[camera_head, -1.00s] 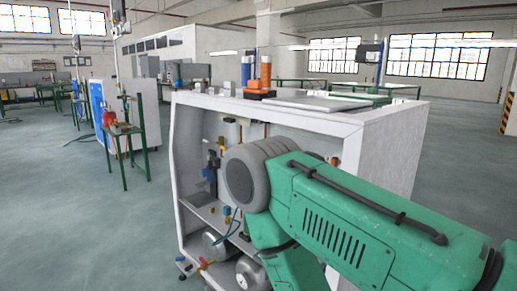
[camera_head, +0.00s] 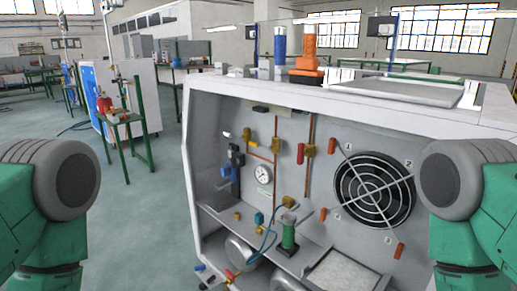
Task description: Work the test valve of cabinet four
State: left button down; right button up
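An open white cabinet (camera_head: 205,150) stands in front of me. No label marks it as cabinet four, and I cannot tell which fitting is the test valve. Inside are a brass fitting (camera_head: 247,133) on a copper pipe, a brass valve with a red handle (camera_head: 300,153), a lower brass and red fitting (camera_head: 289,202) and a round gauge (camera_head: 263,173). A red and yellow handled valve (camera_head: 231,275) sticks out low at the front. Green and grey links of my arms show at both side edges. Both grippers are out of view.
A round black fan grille (camera_head: 374,190) has orange handles and small numbers around it. A green cylinder (camera_head: 289,234) stands on the cabinet shelf. A green stand (camera_head: 127,125) is at the left, with clear floor between.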

aim_at(267, 148)
jog(key=z, duration=0.5)
jog(key=j+z, duration=0.15)
jog(key=z, duration=0.3)
jog(key=i+j+z, duration=0.1)
jog(key=z, duration=0.4)
jog(key=j+z, duration=0.1)
jog(key=z, duration=0.4)
jog(key=k+j+z, duration=0.1)
jog(key=j+z, duration=0.25)
jog(key=j, duration=0.15)
jog(key=k+j+z, duration=0.3)
jog(key=j, duration=0.2)
jog(key=k+j+z, duration=0.1)
jog(key=j+z, duration=0.25)
jog(key=j, duration=0.15)
jog(key=k+j+z, duration=0.55)
jog(key=j+z, duration=0.15)
